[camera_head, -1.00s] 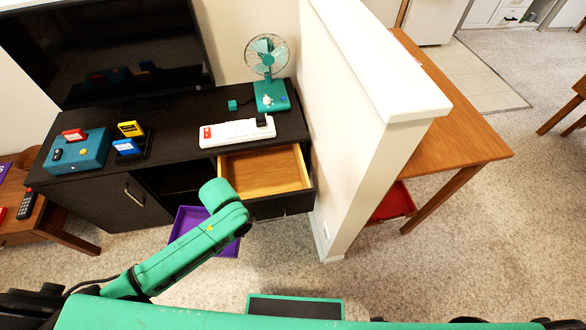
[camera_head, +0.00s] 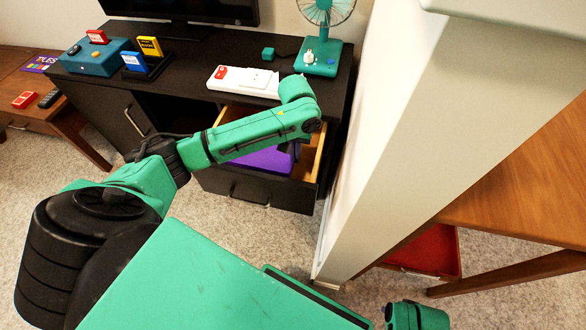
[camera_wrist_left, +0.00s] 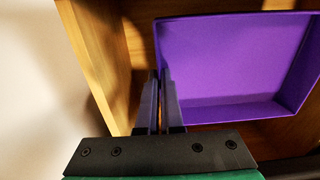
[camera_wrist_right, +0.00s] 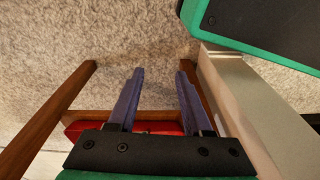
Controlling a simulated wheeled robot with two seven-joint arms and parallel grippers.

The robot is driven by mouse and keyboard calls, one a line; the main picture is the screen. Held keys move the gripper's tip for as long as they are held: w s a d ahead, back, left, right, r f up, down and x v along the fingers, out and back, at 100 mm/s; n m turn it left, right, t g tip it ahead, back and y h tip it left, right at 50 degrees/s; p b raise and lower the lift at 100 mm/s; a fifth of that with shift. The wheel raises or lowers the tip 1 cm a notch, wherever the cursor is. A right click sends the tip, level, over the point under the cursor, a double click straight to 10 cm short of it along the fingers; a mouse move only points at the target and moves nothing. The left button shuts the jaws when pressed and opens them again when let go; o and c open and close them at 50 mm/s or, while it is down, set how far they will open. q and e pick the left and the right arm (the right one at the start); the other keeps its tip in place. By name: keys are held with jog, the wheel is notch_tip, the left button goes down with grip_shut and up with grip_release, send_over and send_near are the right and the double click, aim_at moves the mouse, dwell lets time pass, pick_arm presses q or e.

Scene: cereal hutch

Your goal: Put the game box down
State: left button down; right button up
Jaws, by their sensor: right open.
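The game box is a purple, open, shallow box (camera_head: 262,162). It sits inside the open drawer (camera_head: 258,188) of the black cabinet, partly hidden by my left arm. In the left wrist view the box (camera_wrist_left: 235,60) lies flat within the drawer's wooden walls (camera_wrist_left: 92,45). My left gripper (camera_wrist_left: 164,74) has its fingers close together on the box's left wall, holding it. Whether the box bears on the drawer floor cannot be told. My right gripper (camera_wrist_right: 159,73) is open and empty, away from the drawer.
The cabinet top holds a teal fan (camera_head: 322,50), a white power strip (camera_head: 243,80), a teal console (camera_head: 95,57) and cartridges. A white partition wall (camera_head: 455,110) stands right of the drawer. A wooden table (camera_head: 530,195) with a red tray (camera_head: 430,250) below is beyond it.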

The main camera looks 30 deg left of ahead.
aim_at(295, 176)
pick_arm(q)
notch_tip(295, 176, down, 8)
jog(key=shift+r+b, duration=0.1)
jog(key=shift+b, duration=0.95)
jog(key=shift+r, duration=0.1)
pick_arm(e)
notch_tip(295, 176, up, 6)
jog(key=w+a, duration=0.1)
jog(key=w, duration=0.1)
jog(key=shift+a+r, duration=0.15)
jog(key=shift+a, duration=0.1)
pick_arm(q)
jog(key=c, duration=1.1)
grip_release()
pick_arm(e)
jog(key=shift+w, duration=0.1)
pick_arm(q)
jog(key=shift+r, duration=0.1)
notch_tip(295, 176, up, 12)
jog(key=p, duration=0.4)
pick_arm(e)
jog(key=s+d+f, duration=0.2)
jog(key=s+f, duration=0.2)
jog(key=f, duration=0.4)
jog(key=shift+d+f, duration=0.15)
jog(key=shift+f, duration=0.15)
